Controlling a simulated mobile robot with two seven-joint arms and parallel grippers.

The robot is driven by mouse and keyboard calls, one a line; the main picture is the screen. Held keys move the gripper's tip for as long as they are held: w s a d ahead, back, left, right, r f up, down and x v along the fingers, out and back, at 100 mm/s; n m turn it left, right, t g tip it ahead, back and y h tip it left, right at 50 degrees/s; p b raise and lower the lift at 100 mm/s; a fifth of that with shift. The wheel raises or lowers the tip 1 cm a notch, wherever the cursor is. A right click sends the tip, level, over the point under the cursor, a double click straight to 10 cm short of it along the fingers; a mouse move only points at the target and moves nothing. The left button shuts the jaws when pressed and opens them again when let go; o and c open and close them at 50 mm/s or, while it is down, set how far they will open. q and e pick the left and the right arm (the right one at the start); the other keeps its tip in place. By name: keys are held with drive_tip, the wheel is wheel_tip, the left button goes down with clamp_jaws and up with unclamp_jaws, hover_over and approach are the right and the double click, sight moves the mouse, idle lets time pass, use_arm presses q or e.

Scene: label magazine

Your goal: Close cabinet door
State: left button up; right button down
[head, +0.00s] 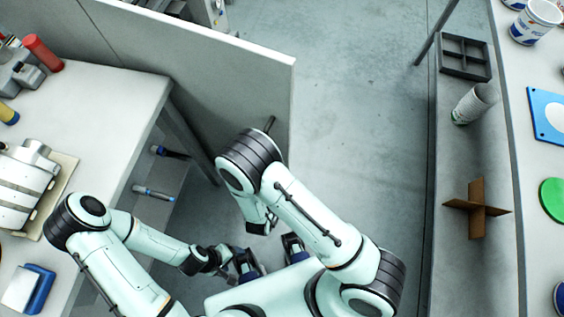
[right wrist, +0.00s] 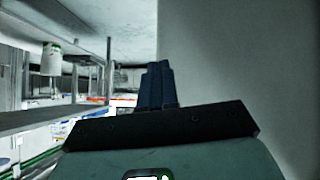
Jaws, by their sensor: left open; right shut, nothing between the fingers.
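A tall grey panel (head: 215,75), which may be the cabinet door, stands upright beside the left workbench in the head view. I cannot tell its hinge or how far open it is. A plain grey surface (right wrist: 235,60), perhaps the same panel, fills the right of the right wrist view. My right gripper (right wrist: 157,72) is shut and empty, with its dark blue fingers in front of or beside that surface; contact cannot be told. My left gripper (head: 268,258) is open and empty, low near my body, apart from the panel.
The left workbench (head: 110,95) holds a metal part (head: 28,180) and a blue block (head: 38,285). The right bench carries cups (head: 535,20), a dark tray (head: 464,57) and a brown cross-shaped divider (head: 477,208). Grey floor (head: 350,110) between them is clear.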

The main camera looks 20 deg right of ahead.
drive_tip(key=a+r+m+t+h+b, duration=0.1)
drive_tip(key=a+r+t+h+b, duration=0.2)
drive_tip(key=a+r, duration=0.15)
drive_tip(key=m+t+h+b, duration=0.2)
drive_tip(key=m+h, duration=0.1)
drive_tip(key=h, duration=0.1)
approach(285, 147)
drive_tip(key=x, duration=0.7)
drive_tip(key=shift+a+f, duration=0.1)
drive_tip(key=shift+f, duration=0.1)
